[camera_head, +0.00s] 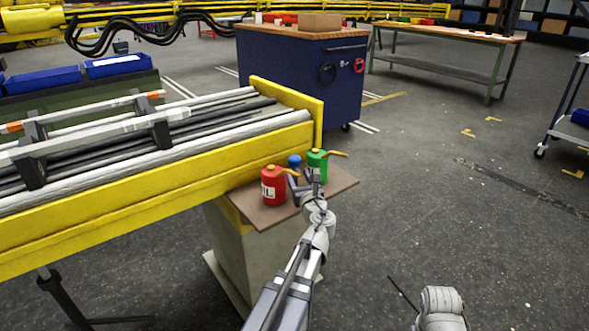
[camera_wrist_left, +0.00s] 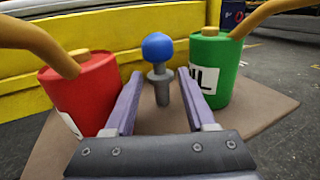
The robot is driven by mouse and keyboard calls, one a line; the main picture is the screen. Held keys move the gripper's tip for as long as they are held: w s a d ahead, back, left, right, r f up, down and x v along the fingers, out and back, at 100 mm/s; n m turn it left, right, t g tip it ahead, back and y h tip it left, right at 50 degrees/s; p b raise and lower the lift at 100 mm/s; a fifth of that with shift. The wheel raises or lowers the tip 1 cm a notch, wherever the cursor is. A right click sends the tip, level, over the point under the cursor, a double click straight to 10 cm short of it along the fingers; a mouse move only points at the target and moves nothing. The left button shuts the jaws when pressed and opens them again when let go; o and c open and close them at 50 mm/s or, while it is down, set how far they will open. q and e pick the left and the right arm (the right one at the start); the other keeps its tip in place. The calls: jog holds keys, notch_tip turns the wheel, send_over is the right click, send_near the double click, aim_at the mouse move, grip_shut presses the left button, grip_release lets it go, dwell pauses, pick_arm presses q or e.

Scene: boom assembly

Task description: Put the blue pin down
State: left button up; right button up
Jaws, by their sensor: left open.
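The blue pin (camera_head: 294,161) has a round blue head and a grey shank. In the left wrist view the pin (camera_wrist_left: 157,47) looks upright over the brown board, between a red can and a green can. My left gripper (camera_head: 304,180) is open. In the left wrist view its two fingers (camera_wrist_left: 159,80) lie on either side of the pin's grey shank, with gaps on both sides. The pin's lower end is close to the board, and I cannot tell exactly how it rests. My right gripper is not in view.
The red can (camera_head: 272,186) and green can (camera_head: 317,166), both with spouts, stand close beside the pin. The brown board (camera_head: 341,181) adjoins the yellow boom (camera_head: 150,200). A blue cabinet (camera_head: 290,85) stands behind. The floor to the right is mostly clear.

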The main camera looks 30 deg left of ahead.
aim_at(295, 170)
pick_arm(q)
jog(key=x, duration=0.5)
jog(key=shift+r, duration=0.1)
jog(key=shift+s, duration=0.1)
jog(key=shift+c, duration=0.2)
grip_shut()
dwell(1.0)
